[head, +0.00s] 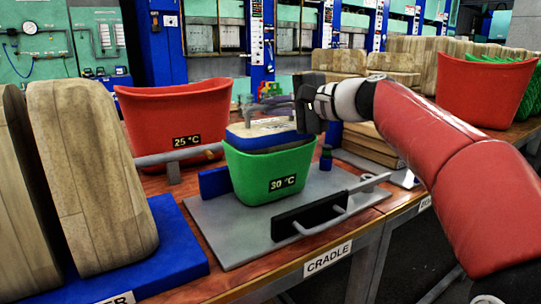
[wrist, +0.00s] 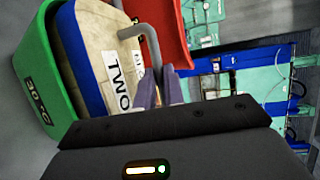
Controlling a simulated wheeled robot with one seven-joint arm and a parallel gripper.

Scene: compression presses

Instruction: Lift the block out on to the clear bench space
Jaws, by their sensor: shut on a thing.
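The block (head: 265,132) is beige with a blue band, and its lower part is inside the green tub (head: 240,165) marked 30 °C. In the wrist view the block (wrist: 92,45) carries a label reading TWO and a grey bent handle (wrist: 150,42). My gripper (head: 277,103) is at the top of the block, coming from the right. In the wrist view my gripper's fingers (wrist: 158,92) are closed on the handle. The block's bottom is hidden by the tub, so I cannot tell whether it touches the tub floor.
The tub stands on a grey plate (head: 228,228) with a black clamp bar (head: 310,210) in front. A red tub (head: 180,112) marked 25 °C is behind left. Large beige blocks (head: 92,175) stand on a blue base at left. Another red tub (head: 485,90) is at right.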

